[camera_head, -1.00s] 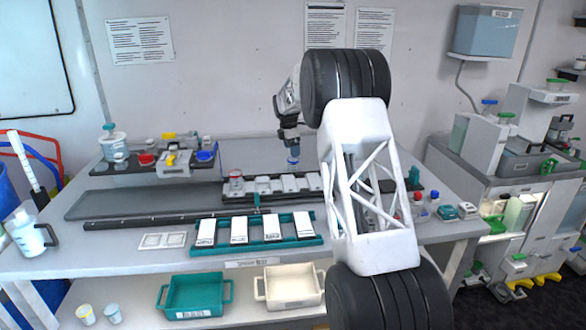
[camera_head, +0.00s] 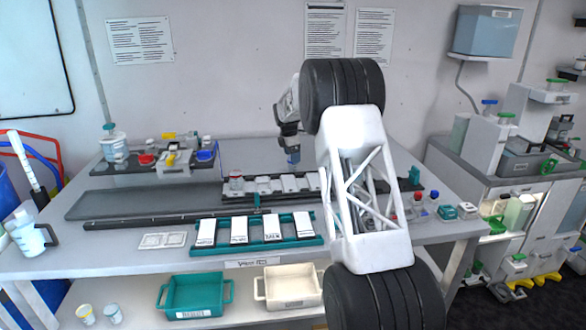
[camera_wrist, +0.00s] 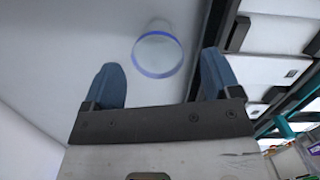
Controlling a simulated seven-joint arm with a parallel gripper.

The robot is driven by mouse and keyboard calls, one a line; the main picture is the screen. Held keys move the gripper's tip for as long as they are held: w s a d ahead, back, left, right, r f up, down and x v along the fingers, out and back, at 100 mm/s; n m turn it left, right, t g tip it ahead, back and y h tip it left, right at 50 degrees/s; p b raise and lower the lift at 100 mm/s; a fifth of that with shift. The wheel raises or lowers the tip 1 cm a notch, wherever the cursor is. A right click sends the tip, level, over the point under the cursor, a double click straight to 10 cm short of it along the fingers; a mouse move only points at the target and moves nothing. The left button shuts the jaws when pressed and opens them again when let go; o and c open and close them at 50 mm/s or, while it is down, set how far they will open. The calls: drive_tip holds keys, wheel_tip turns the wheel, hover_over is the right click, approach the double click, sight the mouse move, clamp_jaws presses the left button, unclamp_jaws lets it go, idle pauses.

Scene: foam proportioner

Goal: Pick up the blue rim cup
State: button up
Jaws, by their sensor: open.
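The blue rim cup (camera_wrist: 157,54), a clear round cup with a blue ring at its rim, shows in the wrist view. It sits on a pale surface, beyond and between the two fingertips, with no visible contact. My gripper (camera_wrist: 160,62) is open, its blue fingers spread wide, and nothing is held. In the head view my gripper (camera_head: 293,156) points down over the back of the table, behind the row of white blocks. I cannot make out the cup there; the gripper seems to cover it.
A black rack with white blocks (camera_head: 270,186) stands just in front of my gripper. A teal rack (camera_head: 316,241) with white blocks lies nearer. A dark tray (camera_head: 130,203) is at left. Small bottles (camera_head: 433,198) stand at right. Bare table lies behind the black rack.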

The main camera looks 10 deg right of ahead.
sight(293, 166)
drive_tip(key=shift+f, duration=0.1)
drive_tip(key=shift+w+d+f, duration=0.1)
drive_tip(key=shift+d+f, duration=0.1)
drive_tip(key=shift+f, duration=1.05)
drive_tip(key=shift+w+d+f, duration=0.1)
drive_tip(key=shift+d+f, duration=0.05)
drive_tip(key=shift+f, duration=1.1)
drive_tip(key=shift+c, duration=0.5)
drive_tip(key=c, duration=0.9)
